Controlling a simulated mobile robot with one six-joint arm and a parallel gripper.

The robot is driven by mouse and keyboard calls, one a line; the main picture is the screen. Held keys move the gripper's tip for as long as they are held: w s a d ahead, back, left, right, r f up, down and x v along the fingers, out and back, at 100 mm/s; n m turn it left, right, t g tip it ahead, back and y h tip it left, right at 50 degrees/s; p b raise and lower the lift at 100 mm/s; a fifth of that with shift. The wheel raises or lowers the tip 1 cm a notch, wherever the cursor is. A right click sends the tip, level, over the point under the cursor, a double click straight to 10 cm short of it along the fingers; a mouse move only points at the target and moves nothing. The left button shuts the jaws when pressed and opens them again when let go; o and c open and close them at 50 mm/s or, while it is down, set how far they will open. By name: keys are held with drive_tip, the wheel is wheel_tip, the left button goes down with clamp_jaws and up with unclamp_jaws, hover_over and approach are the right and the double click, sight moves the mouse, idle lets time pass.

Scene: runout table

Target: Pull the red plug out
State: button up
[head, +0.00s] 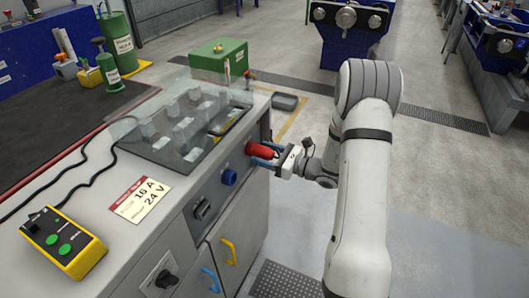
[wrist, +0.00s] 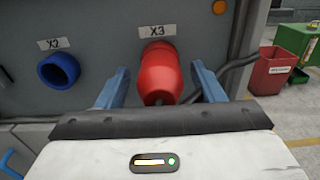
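The red plug (wrist: 160,76) sits in the socket marked X3 on the grey panel of the cabinet. It also shows in the head view (head: 261,150) at the cabinet's right front. My gripper (wrist: 160,72) is open, with one blue finger on each side of the plug. A gap shows between each finger and the plug in the wrist view, so the fingers do not grip it. The socket itself is hidden behind the plug.
A blue socket (wrist: 58,71) marked X2 is to the left on the same panel. A dark cable (wrist: 240,65) runs close to the right finger. Below the panel are cabinet doors with a yellow handle (head: 228,252) and a blue handle (head: 211,280).

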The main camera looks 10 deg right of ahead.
drive_tip(key=c, duration=1.3)
drive_tip(key=shift+v, duration=3)
